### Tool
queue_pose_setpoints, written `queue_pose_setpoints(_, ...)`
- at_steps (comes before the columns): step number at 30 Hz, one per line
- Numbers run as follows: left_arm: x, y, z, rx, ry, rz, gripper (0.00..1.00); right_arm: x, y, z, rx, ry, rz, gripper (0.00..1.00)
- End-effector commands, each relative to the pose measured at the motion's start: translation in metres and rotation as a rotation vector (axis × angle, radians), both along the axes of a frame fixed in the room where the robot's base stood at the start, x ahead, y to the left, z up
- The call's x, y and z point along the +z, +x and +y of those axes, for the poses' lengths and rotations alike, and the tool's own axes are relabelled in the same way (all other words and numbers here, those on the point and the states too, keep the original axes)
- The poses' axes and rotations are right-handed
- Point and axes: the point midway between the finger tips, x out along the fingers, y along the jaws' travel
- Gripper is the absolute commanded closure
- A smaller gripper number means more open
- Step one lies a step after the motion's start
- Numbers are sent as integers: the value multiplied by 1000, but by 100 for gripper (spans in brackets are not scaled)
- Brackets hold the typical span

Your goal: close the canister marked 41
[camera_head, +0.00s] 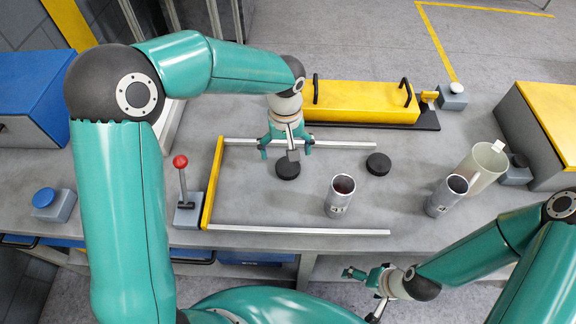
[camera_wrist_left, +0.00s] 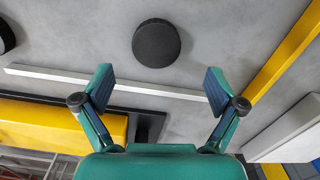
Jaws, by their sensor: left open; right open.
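An open metal canister (camera_head: 340,199) stands upright on the table with a mark on its front that looks like 41. A second open canister (camera_head: 445,197) stands to its right; its mark is too small to read surely. One round black lid (camera_head: 288,171) lies by my left gripper (camera_head: 286,149); another lid (camera_head: 378,164) lies farther right. My left gripper is open and empty above the table. In the left wrist view the near lid (camera_wrist_left: 157,43) shows beyond the gap between the open fingertips (camera_wrist_left: 158,87). My right gripper (camera_head: 366,274) is open and empty off the table's front edge.
Metal rails (camera_head: 300,229) and a yellow bar (camera_head: 212,182) frame the work area. A red-knobbed lever (camera_head: 182,178) stands left. A yellow block with handles (camera_head: 360,102) lies behind. A pale cup (camera_head: 483,164) stands right of the canisters.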

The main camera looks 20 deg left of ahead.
Motion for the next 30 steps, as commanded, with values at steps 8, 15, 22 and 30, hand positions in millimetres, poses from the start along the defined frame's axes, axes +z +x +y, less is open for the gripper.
queue_pose_setpoints(8,-5,0,0,1,0,-1,5,0,0,0,0,0,0,0)
queue_pose_setpoints(15,-13,0,-1,1,1,3,5,4,0,0,0,0,0,0)
queue_pose_setpoints(22,-45,1,-5,1,0,3,5,11,0,0,0,0,0,0)
queue_pose_setpoints(30,-57,1,-5,0,-1,0,5,11,0,0,0,0,0,0)
